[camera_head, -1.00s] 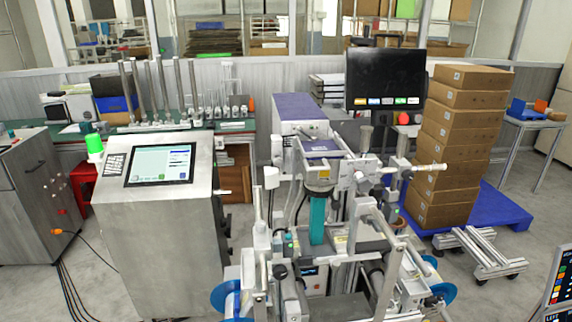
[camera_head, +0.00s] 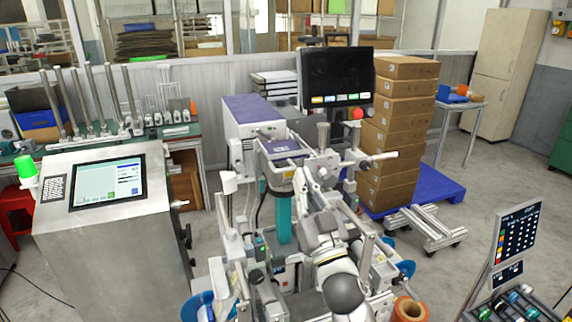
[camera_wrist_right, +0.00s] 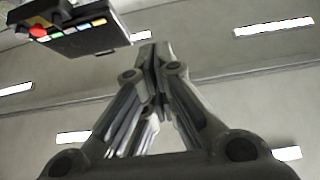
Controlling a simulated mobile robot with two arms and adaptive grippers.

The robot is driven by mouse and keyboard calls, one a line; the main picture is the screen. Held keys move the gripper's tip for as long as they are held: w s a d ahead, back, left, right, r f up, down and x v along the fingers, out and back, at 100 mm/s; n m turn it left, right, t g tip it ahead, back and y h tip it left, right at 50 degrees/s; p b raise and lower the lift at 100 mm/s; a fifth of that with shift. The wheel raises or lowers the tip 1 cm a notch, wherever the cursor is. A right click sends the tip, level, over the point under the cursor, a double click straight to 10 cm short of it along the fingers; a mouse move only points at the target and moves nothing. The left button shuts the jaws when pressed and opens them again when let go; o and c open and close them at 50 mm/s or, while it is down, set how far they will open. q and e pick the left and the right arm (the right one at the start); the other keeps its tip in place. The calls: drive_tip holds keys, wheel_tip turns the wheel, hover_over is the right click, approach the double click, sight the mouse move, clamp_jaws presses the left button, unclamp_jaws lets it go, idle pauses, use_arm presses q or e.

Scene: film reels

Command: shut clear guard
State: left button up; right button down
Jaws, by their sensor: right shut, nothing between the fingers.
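The labelling machine (camera_head: 240,125) with its purple top stands in the middle of the head view. I cannot clearly make out the clear guard among its rails and clamps. My right gripper (camera_head: 301,178) reaches up from the bottom over the machine's front, and its fingers point away from me near the machine's head. In the right wrist view this gripper (camera_wrist_right: 152,52) is shut, with its fingertips together and nothing between them. Whether it touches any part of the machine is not clear. My left gripper is not in view.
A control cabinet with a lit screen (camera_head: 107,184) stands at left. A dark monitor (camera_head: 335,77) with a red button rises behind the machine. Stacked cartons (camera_head: 398,125) stand on a blue pallet (camera_head: 435,187) at right. Another screen (camera_head: 516,240) is at lower right. Floor between shows free.

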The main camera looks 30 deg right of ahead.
wheel_tip(320, 180, up, 4)
drive_tip(key=p, duration=0.3)
hover_over(290, 168)
drive_tip(key=s+a, duration=0.2)
drive_tip(key=s, duration=0.1)
drive_tip(key=shift+w+d+f, duration=0.1)
drive_tip(key=shift+w+f, duration=0.05)
drive_tip(key=shift+f, duration=0.9)
drive_tip(key=shift+w+f, duration=0.15)
drive_tip(key=shift+f, duration=0.85)
wheel_tip(290, 168, down, 14)
drive_tip(key=b, duration=1)
drive_tip(key=shift+r+b, duration=0.25)
drive_tip(key=shift+b, duration=0.1)
drive_tip(key=shift+r, duration=0.1)
